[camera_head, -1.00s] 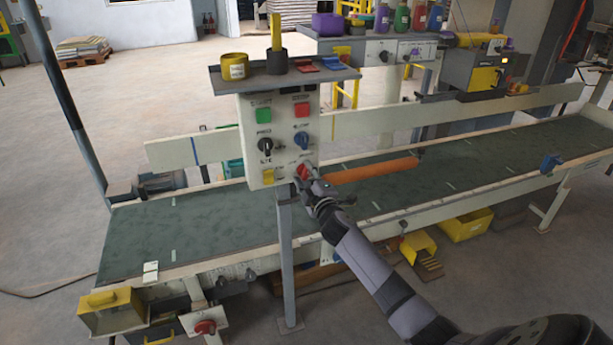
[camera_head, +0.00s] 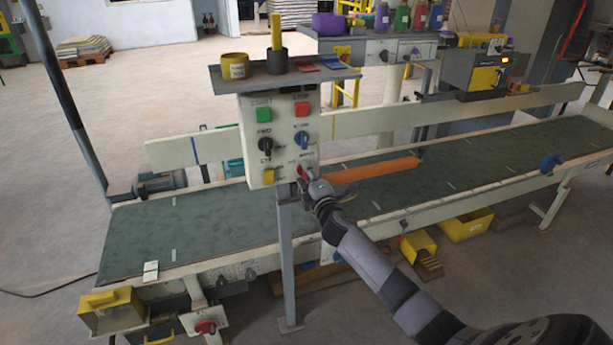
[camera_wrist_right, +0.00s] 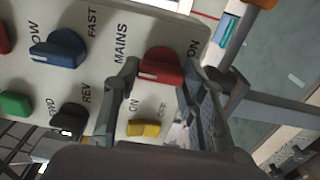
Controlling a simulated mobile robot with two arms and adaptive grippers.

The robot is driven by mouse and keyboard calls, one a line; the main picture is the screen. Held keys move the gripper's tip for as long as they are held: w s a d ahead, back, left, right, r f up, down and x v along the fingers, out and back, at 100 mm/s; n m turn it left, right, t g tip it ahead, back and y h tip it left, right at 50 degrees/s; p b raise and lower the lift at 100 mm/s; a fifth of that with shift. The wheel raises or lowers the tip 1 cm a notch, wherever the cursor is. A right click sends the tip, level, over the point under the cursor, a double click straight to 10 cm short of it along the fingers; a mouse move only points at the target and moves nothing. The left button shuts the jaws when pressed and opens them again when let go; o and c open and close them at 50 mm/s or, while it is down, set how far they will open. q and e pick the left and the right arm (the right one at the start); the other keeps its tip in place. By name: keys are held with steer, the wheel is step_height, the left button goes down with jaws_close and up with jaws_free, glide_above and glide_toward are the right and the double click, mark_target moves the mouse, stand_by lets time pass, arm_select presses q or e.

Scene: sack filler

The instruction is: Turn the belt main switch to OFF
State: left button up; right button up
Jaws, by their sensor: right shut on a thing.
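The control panel (camera_head: 262,180) stands on a post in front of the belt. Its red knob (camera_head: 302,170), at the lower right, is partly hidden by my right gripper (camera_head: 309,178) in the head view. In the right wrist view the red knob (camera_wrist_right: 163,66) has the words MAINS and ON beside it, and its white mark faces the gripper side. The fingers of my right gripper (camera_wrist_right: 158,82) are on both sides of this knob, shut on it. My left gripper is not in view.
A blue knob (camera_head: 301,140), a black knob (camera_head: 265,145), a yellow button (camera_head: 268,176), a green button (camera_head: 264,115) and a red button (camera_head: 302,109) share the panel. A shelf (camera_head: 225,82) with cups overhangs it. The green belt (camera_head: 225,222) runs behind.

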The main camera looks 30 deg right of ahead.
steer(key=shift+f, duration=0.1)
steer(key=o, duration=1.2)
steer(key=shift+c, duration=0.2)
steer(key=v, duration=1.2)
